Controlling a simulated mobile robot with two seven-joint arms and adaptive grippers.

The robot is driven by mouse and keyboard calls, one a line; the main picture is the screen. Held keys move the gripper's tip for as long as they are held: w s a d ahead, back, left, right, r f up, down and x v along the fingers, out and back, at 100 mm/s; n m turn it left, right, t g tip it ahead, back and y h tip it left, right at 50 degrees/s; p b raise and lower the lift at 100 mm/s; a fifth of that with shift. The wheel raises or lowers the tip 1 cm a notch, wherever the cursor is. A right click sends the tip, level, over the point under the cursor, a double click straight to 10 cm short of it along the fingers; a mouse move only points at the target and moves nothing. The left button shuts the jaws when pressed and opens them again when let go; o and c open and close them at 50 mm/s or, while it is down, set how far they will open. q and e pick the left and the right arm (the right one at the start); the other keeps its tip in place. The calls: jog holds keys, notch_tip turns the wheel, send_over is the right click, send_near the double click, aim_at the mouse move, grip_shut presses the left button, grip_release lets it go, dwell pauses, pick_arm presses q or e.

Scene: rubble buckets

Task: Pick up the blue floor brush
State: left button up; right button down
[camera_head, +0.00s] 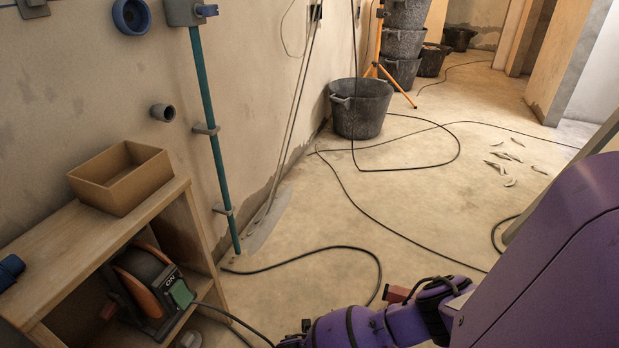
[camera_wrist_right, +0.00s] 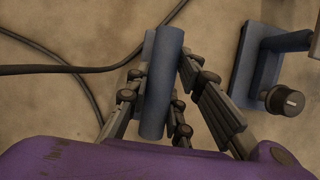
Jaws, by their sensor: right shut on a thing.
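A blue cylinder (camera_wrist_right: 156,112), which looks like the handle of the blue floor brush, lies between the fingers of my right gripper (camera_wrist_right: 164,72) in the right wrist view. The fingers are shut on it from both sides. It runs nearly along the gripper; no bristles show, so I cannot tell where the brush head is. In the head view my right arm crosses the lower right, and its gripper and the brush are not clearly visible. My left gripper is not in view.
A blue tool with a black knob (camera_wrist_right: 286,100) lies right of the gripper. Black cables (camera_head: 330,248) cross the floor. A wooden shelf (camera_head: 75,250) with a cardboard-coloured box (camera_head: 120,185) stands at left. A rubble bucket (camera_head: 360,110) stands by the wall. Mid-floor is mostly clear.

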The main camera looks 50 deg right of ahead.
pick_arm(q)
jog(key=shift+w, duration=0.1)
pick_arm(e)
jog(key=shift+r, duration=0.3)
notch_tip(320, 180, up, 3)
jog(key=shift+r+p, duration=0.1)
jog(key=shift+p, duration=0.95)
pick_arm(q)
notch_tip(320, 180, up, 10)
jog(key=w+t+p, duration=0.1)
jog(key=p, duration=0.7)
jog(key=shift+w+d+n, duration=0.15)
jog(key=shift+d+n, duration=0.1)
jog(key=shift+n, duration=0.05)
pick_arm(e)
jog(key=s+a+r, duration=0.9)
jog(key=s+a, duration=0.1)
